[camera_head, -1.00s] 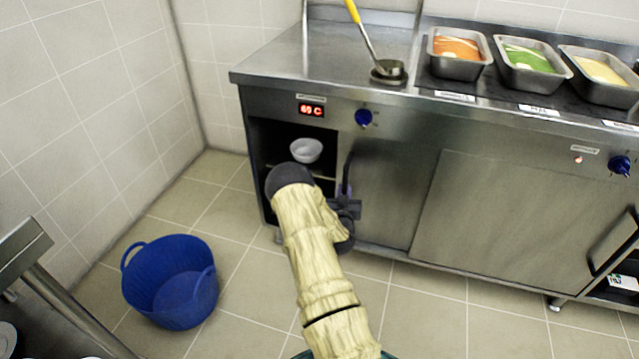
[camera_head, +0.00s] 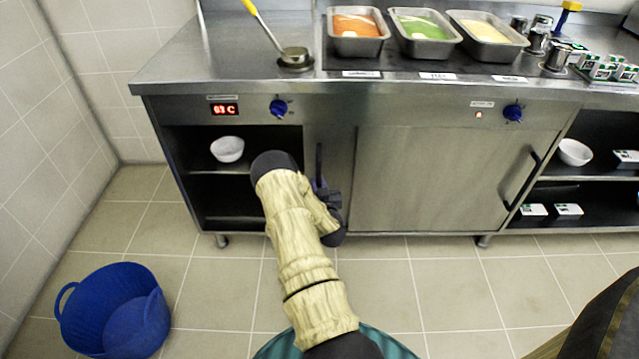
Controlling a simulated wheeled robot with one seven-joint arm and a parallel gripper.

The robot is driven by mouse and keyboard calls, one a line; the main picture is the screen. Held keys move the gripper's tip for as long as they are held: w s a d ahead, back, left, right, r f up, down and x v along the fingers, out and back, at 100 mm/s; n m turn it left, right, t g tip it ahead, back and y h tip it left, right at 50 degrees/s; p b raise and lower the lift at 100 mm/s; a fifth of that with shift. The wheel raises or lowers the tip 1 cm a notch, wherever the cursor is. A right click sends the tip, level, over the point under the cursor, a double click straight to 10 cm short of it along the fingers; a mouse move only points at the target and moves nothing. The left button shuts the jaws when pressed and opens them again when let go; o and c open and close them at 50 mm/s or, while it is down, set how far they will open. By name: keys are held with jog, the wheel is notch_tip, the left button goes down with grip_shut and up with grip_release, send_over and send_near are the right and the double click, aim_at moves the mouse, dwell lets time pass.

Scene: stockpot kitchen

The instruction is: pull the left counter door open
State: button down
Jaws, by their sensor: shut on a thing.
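The left counter door (camera_head: 338,150) is a steel panel with a dark upright handle (camera_head: 318,160). It stands well to the right, with only a narrow strip showing beside the right door (camera_head: 440,180). The left compartment (camera_head: 225,185) is open to its left, with dark shelves inside. My gripper (camera_head: 320,184) is at the lower part of the handle and shut on it. My own wrist and forearm hide much of the gripper and the door's lower part.
A white bowl (camera_head: 227,149) sits on the upper shelf of the open compartment. A blue tub (camera_head: 115,310) stands on the floor at the lower left. Food pans and a ladle (camera_head: 295,58) are on the countertop (camera_head: 225,60).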

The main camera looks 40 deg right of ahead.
jog(key=c, duration=1.4)
grip_release()
jog(key=shift+c, duration=0.2)
jog(key=p+v, duration=1.5)
jog(key=v, duration=0.2)
jog(key=shift+a, duration=0.25)
